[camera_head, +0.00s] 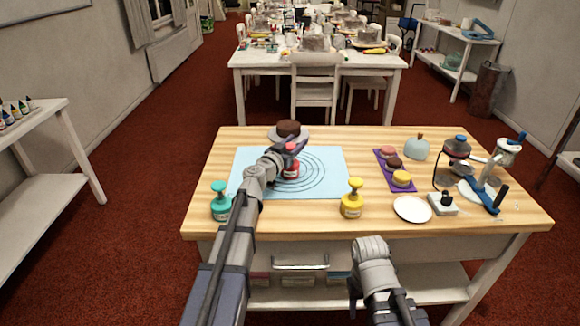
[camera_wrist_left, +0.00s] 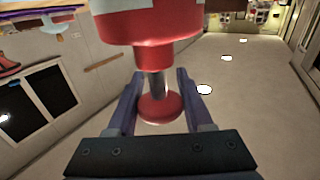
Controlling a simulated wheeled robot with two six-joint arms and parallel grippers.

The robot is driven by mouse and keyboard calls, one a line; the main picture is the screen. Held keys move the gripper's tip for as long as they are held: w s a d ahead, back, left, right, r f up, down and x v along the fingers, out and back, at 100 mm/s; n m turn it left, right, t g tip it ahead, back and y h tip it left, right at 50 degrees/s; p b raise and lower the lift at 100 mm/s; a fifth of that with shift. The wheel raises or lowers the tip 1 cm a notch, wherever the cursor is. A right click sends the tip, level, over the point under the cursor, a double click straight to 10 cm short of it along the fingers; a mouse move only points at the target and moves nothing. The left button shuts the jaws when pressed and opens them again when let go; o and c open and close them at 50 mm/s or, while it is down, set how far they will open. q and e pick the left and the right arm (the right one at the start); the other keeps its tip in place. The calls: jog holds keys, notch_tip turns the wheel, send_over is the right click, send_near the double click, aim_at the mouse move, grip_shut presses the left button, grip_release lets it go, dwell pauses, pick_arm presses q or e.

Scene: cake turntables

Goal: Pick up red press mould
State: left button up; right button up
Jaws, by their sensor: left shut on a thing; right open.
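The red press mould (camera_head: 291,168) is over the pale blue ringed mat (camera_head: 329,165) in the head view, partly hidden by my left gripper (camera_head: 291,151). In the left wrist view, my left gripper (camera_wrist_left: 158,88) is shut around the mould's narrow stem. The mould's wide red body (camera_wrist_left: 152,25) and round red knob show on either side of the fingers. I cannot tell whether the mould touches the mat. My right arm shows low in the head view, in front of the table, with its fingers out of sight.
A teal press mould (camera_head: 221,202) and a yellow one (camera_head: 352,199) stand near the table's front edge. A chocolate cake (camera_head: 288,128) is behind the mat. A purple tray (camera_head: 384,168) of small cakes, a white plate (camera_head: 412,210) and tools are to the right.

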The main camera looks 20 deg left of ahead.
pick_arm(q)
grip_shut()
jog(key=shift+r, duration=0.15)
dwell(0.4)
notch_tip(320, 180, up, 10)
jog(key=p, duration=1)
